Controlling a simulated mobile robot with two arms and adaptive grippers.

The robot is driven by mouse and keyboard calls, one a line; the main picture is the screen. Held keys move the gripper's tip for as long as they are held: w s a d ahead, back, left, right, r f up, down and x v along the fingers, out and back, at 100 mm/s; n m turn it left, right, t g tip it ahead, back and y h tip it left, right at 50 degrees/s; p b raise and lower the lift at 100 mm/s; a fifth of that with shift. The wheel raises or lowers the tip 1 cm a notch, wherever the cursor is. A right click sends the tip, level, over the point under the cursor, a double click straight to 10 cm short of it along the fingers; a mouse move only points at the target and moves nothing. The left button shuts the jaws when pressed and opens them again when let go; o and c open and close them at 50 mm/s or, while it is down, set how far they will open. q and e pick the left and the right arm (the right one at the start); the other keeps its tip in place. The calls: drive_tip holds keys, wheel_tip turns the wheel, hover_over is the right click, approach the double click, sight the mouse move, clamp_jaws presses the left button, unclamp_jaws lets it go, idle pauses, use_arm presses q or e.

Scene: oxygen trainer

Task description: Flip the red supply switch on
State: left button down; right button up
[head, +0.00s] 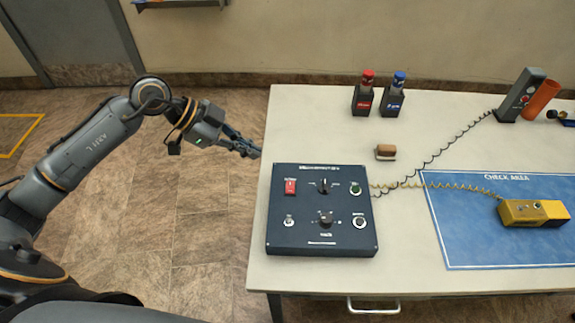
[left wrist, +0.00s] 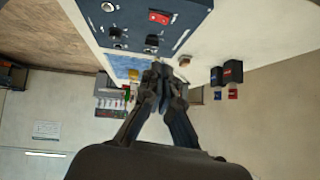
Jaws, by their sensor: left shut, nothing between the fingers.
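The red supply switch (head: 290,187) is at the upper left of the dark blue control panel (head: 318,247), which lies on the table. It also shows in the left wrist view (left wrist: 160,17), near the top, on the panel (left wrist: 185,40). My left gripper (head: 256,153) is shut and empty, by the table's left edge, up and to the left of the switch and apart from it. Its closed fingers show in the left wrist view (left wrist: 162,70). The switch's exact tilt is too small to tell. My right gripper is not in view.
The white table (head: 330,140) carries red and blue bottles in black holders (head: 363,102), a brown block (head: 385,152), a dark upright handset (head: 520,95) and a yellow device (head: 533,212) on a blue mat (head: 455,250). Coiled cords run right from the panel. Floor left of the table is clear.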

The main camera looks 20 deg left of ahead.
use_arm(q)
drive_tip(key=p, duration=0.2)
hover_over(290, 188)
drive_tip(key=a, duration=0.2)
wheel_tip(290, 188, down, 6)
drive_tip(key=shift+s+a+f, duration=0.1)
drive_tip(key=f, duration=0.3)
drive_tip(key=shift+w+f, duration=0.3)
drive_tip(key=shift+f, duration=0.6)
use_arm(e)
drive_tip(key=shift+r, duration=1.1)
